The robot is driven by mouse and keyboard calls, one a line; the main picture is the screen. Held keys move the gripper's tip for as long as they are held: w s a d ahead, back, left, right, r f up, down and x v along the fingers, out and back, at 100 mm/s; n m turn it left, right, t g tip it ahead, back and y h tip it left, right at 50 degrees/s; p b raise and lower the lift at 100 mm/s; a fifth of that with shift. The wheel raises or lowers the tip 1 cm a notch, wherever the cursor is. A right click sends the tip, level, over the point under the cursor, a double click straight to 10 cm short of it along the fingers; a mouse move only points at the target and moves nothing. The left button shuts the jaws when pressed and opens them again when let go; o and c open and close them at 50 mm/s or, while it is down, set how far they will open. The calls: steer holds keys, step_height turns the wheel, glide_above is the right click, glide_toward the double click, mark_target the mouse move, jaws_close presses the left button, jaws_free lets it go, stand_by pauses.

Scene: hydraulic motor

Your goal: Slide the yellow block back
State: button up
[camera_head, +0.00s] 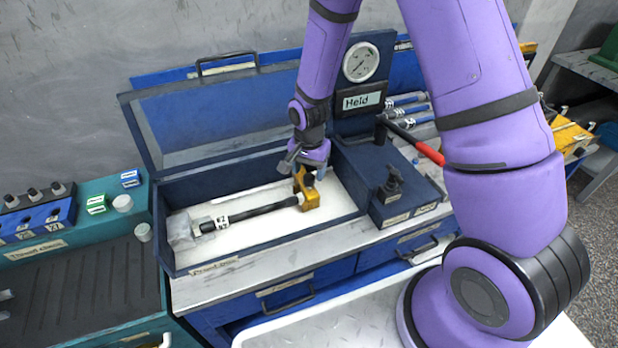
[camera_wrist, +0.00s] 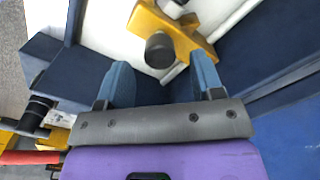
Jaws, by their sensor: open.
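The yellow block (camera_head: 309,198) is in the open blue case, at the right end of a black rod (camera_head: 262,211) that runs from a grey block (camera_head: 181,231) at the case's left. In the wrist view the yellow block (camera_wrist: 152,22) shows with a dark round knob (camera_wrist: 159,50) on its near side. My gripper (camera_head: 303,170) is just above and behind the block in the head view. In the wrist view the two blue fingers of my gripper (camera_wrist: 162,78) are spread apart, with the knob ahead of and between them.
The blue case (camera_head: 250,243) has raised walls and an open lid (camera_head: 220,115) at the back. A dark box with a lever (camera_head: 388,190) stands right of it, with a red-handled hammer (camera_head: 418,143) behind. The case's white floor is mostly bare.

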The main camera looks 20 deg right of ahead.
mark_target(309, 176)
steer(key=shift+f, duration=1.75)
jaws_close()
steer(key=shift+w+d, duration=0.1)
steer(key=shift+d, duration=2.25)
jaws_free()
steer(key=shift+r, duration=0.1)
step_height(309, 176, up, 11)
steer(key=shift+f, duration=0.2)
